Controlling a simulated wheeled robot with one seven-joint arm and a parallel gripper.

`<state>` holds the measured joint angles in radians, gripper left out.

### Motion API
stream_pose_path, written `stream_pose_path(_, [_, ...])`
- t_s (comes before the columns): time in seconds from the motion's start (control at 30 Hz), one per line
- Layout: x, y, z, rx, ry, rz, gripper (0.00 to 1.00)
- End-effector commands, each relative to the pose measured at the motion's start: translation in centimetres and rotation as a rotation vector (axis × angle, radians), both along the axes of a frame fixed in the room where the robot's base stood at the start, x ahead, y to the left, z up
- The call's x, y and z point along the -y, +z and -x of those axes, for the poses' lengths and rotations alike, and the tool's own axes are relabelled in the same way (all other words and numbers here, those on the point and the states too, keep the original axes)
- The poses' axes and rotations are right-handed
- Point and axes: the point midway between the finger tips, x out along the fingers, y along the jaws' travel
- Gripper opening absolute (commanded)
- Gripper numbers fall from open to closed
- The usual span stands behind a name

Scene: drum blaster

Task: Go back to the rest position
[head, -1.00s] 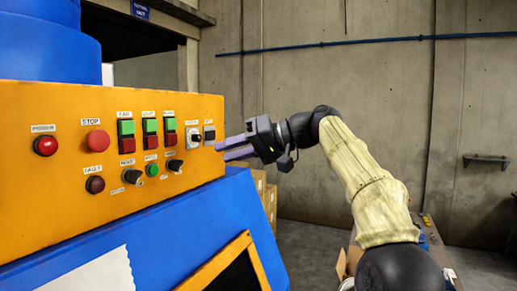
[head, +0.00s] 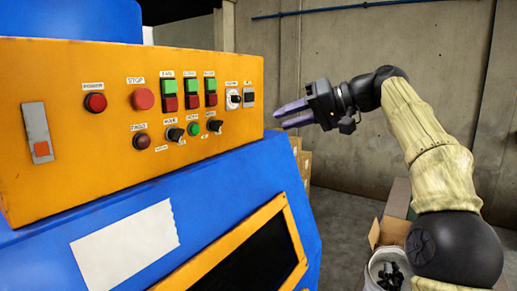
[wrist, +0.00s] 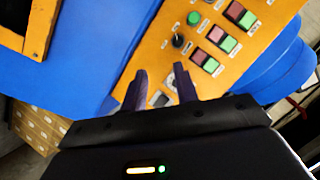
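My gripper (head: 292,113) is at the right of the orange control panel (head: 70,70) in the head view, its two purple-grey fingers pointing left toward the panel's right end. The fingers are apart with nothing between them. In the wrist view the gripper (wrist: 161,82) also shows two separated fingers with the orange panel behind them. My arm reaches up from the lower right, bent at the elbow and covered by a beige sleeve.
The blue machine (head: 140,225) with its panel of buttons, switches and knobs fills the left. A bucket (head: 385,272) of dark pieces and an open cardboard box (head: 388,232) stand below my arm. A concrete wall (head: 400,50) is behind.

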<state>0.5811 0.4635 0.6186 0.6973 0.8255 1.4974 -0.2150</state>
Motion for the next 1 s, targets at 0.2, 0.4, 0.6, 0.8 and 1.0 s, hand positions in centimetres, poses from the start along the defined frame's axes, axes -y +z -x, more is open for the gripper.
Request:
stream_pose_path(0.2, [-3.2, -8.4, -2.6, -0.173, -0.12, 0.126, 0.3])
stream_pose_path(0.4, [-4.2, -16.8, -2.7, -0.295, -0.233, 0.27, 0.3])
stream_pose_path(0.6, [-3.8, -24.7, -0.7, -0.379, -0.325, 0.421, 0.3])
stream_pose_path(0.8, [-2.4, -31.7, 2.9, -0.431, -0.39, 0.571, 0.3])
stream_pose_path(1.0, [-0.5, -38.1, 8.2, -0.463, -0.427, 0.718, 0.3])
